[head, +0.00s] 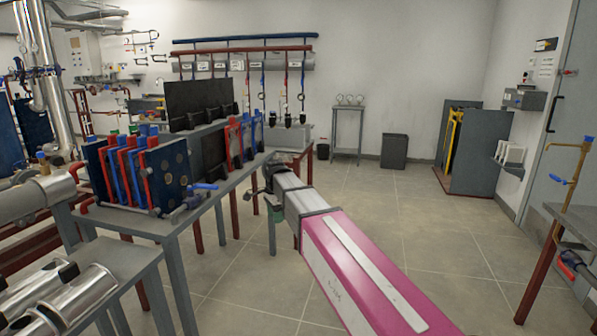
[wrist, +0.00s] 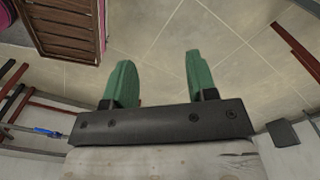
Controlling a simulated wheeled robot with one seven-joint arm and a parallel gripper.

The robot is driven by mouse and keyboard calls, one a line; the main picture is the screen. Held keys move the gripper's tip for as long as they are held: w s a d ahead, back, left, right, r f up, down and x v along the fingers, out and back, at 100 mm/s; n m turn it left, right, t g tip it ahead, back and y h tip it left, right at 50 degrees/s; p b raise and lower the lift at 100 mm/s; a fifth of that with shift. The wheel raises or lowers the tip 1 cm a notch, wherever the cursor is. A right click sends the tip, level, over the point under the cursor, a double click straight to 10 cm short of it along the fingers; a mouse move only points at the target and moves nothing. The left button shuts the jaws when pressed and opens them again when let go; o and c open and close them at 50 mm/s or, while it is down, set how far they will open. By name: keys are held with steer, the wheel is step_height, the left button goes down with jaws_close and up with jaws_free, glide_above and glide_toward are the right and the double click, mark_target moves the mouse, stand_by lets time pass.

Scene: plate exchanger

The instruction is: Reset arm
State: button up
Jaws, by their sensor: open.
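My arm (head: 350,265), with a pink link and a grey end section, reaches from the lower right of the head view toward the edge of the grey table. My gripper (wrist: 158,68) shows two green fingers spread apart, with nothing between them and bare tiled floor beyond.
A plate exchanger (head: 176,172) with red and blue plates stands on the grey table (head: 135,222) to the left. Shiny cylinders (head: 62,300) lie at lower left. A bench with brass piping (head: 570,180) is at right. The floor (head: 400,215) in the middle is clear.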

steer(key=s+d+f+n, duration=0.4)
steer(key=d+f, duration=0.3)
steer(key=d, duration=0.2)
steer(key=s+d+f+n, duration=0.4)
steer(key=s+d+f, duration=0.3)
steer(key=d, duration=0.2)
steer(key=s+d+f+n, duration=0.4)
steer(key=s+d+f, duration=0.2)
steer(key=d, duration=0.3)
steer(key=shift+s+d+f+n, duration=0.3)
steer(key=shift+d+f, duration=0.1)
steer(key=shift+f, duration=0.45)
